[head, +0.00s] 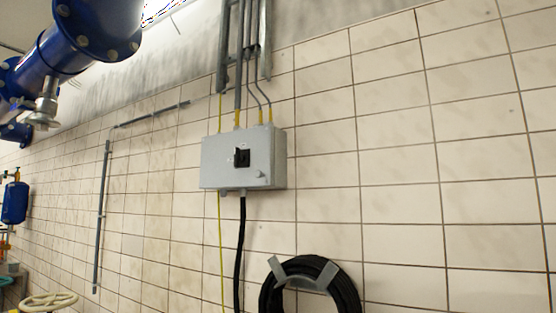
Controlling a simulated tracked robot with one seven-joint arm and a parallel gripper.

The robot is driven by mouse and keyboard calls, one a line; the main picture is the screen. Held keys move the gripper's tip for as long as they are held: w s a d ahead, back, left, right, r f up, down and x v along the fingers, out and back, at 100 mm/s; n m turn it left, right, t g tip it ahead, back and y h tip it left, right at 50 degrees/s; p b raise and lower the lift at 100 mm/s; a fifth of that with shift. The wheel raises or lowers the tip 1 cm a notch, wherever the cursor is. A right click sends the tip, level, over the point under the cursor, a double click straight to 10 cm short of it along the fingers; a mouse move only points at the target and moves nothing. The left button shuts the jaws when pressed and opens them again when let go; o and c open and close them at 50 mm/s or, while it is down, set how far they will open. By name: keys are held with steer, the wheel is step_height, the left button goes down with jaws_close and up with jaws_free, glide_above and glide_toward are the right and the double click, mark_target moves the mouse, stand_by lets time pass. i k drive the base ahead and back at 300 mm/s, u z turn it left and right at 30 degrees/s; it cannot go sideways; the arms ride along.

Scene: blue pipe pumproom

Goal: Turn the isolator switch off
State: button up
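The isolator switch is a black rotary handle (242,157) on the front of a light grey box (217,172) fixed to the tiled wall. The handle is small in the view, and I cannot tell clearly which position it points to. A small grey knob or latch (262,175) sits at the lower right of the box front. My gripper does not show in the head view.
Cables and conduits (239,60) run up from the box top. A black cable (239,250) hangs below it. A coiled black hose (346,290) hangs on a bracket below right. Blue pipes (60,50) are at upper left, a cream handwheel (48,301) at lower left.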

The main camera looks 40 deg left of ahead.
mark_target(238, 158)
steer(key=z, duration=0.2)
steer(key=i, duration=0.3)
steer(key=u, duration=2.3)
steer(key=i, duration=0.9)
steer(key=z, duration=0.2)
steer(key=k, duration=0.7)
steer(key=u, duration=0.2)
steer(key=i, duration=0.6)
steer(key=z, duration=0.05)
